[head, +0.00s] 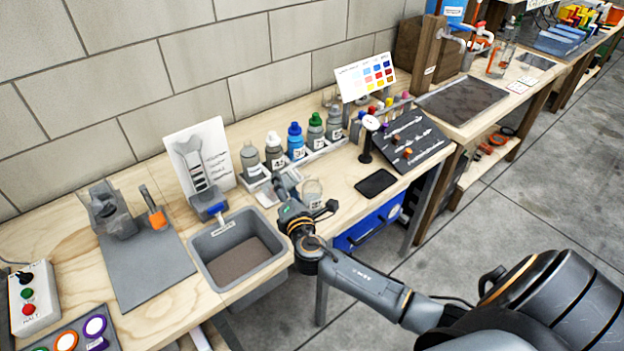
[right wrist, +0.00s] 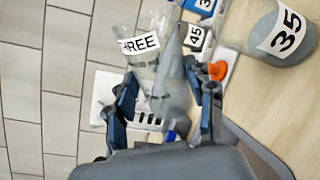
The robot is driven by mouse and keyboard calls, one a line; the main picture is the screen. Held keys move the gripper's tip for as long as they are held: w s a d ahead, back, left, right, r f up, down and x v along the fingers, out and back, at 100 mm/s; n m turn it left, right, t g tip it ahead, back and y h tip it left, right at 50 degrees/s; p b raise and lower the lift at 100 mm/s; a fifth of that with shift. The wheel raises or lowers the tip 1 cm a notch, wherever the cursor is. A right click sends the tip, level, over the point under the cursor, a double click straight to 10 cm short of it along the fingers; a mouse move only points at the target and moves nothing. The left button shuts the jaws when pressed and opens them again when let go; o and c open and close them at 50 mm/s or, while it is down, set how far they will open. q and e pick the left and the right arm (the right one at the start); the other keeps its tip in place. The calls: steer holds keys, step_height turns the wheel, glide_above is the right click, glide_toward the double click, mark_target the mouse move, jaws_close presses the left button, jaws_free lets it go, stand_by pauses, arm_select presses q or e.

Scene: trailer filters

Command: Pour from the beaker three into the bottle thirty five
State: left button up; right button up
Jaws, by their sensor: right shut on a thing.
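Beaker three (right wrist: 172,92) is clear and see-through, with a white label whose visible letters read "HREE". It sits between the two fingers of my right gripper (right wrist: 166,102), which is shut on it. In the head view my right gripper (head: 286,188) is at the bench's front edge, right of the grey sink; the beaker is mostly hidden there. Bottle thirty five (right wrist: 290,38) is a grey container with a "35" label, right of the beaker and apart from it in the right wrist view. A pale container (head: 312,192) right of the gripper in the head view appears to be it. My left gripper is not in view.
Several capped bottles (head: 296,142) stand in a row behind the gripper. A grey sink (head: 212,262) is to the left. A black pad (head: 376,184) and a dark tool board (head: 410,140) are to the right. A wrench card (head: 200,155) stands at the back.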

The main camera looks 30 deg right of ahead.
steer(key=shift+r+m, duration=0.85)
steer(key=shift+m, duration=0.25)
stand_by(2.4)
